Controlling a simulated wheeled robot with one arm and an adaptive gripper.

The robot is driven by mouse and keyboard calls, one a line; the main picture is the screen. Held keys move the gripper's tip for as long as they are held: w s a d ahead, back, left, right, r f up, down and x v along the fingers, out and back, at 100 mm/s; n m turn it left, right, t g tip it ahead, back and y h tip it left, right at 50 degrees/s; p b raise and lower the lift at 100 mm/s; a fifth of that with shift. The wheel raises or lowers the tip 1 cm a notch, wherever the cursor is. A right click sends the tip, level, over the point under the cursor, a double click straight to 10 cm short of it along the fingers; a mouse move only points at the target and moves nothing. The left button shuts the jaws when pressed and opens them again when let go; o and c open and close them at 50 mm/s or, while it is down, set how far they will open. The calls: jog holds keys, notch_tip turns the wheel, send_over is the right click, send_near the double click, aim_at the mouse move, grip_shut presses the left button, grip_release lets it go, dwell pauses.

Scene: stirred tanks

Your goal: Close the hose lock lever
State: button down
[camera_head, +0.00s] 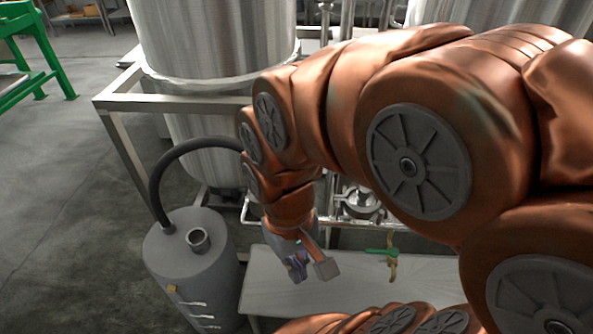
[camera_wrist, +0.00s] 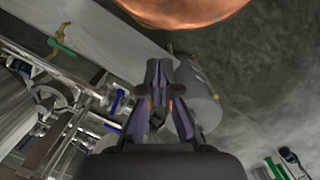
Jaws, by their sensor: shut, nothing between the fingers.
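A dark hose (camera_head: 178,153) arches from the top of a grey cylinder (camera_head: 188,275) towards the steel tank, and its far end is hidden behind my arm. I cannot pick out the hose lock lever for certain. A small brass piece with a green handle (camera_head: 381,252) lies on the pale bench; it also shows in the wrist view (camera_wrist: 62,44). My gripper (camera_head: 311,271) is shut and empty, above the bench and to the left of the green-handled piece. In the wrist view my gripper (camera_wrist: 159,68) points towards the grey cylinder (camera_wrist: 202,108).
A steel tank (camera_head: 215,40) stands in a metal frame (camera_head: 118,97) behind the bench (camera_head: 265,280). Pipes and a round fitting (camera_head: 360,203) sit behind the bench. A green stand (camera_head: 50,60) is far left. The floor at left is clear.

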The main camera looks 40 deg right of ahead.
jog(key=w+d+m, duration=0.2)
jog(key=w+d, duration=0.4)
jog(key=w, duration=0.3)
jog(key=w+d+r+m, duration=0.1)
jog(key=w+d+m, duration=0.2)
jog(key=w+d, duration=0.45)
jog(key=w+d+m, duration=0.2)
jog(key=w+d, duration=0.3)
jog(key=w, duration=0.5)
jog(key=w+d+f+y+p, duration=0.1)
jog(key=w+d+f+y, duration=0.1)
jog(key=w+d+f, duration=0.4)
jog(key=s+a+f+p, duration=0.2)
jog(key=f, duration=0.3)
jog(key=s+a+f+p, duration=0.1)
jog(key=a+f+p, duration=0.1)
jog(key=f, duration=0.3)
jog(key=shift+s+f+m+g+p, duration=0.3)
jog(key=shift+s+m+p, duration=0.1)
jog(key=shift+p, duration=0.15)
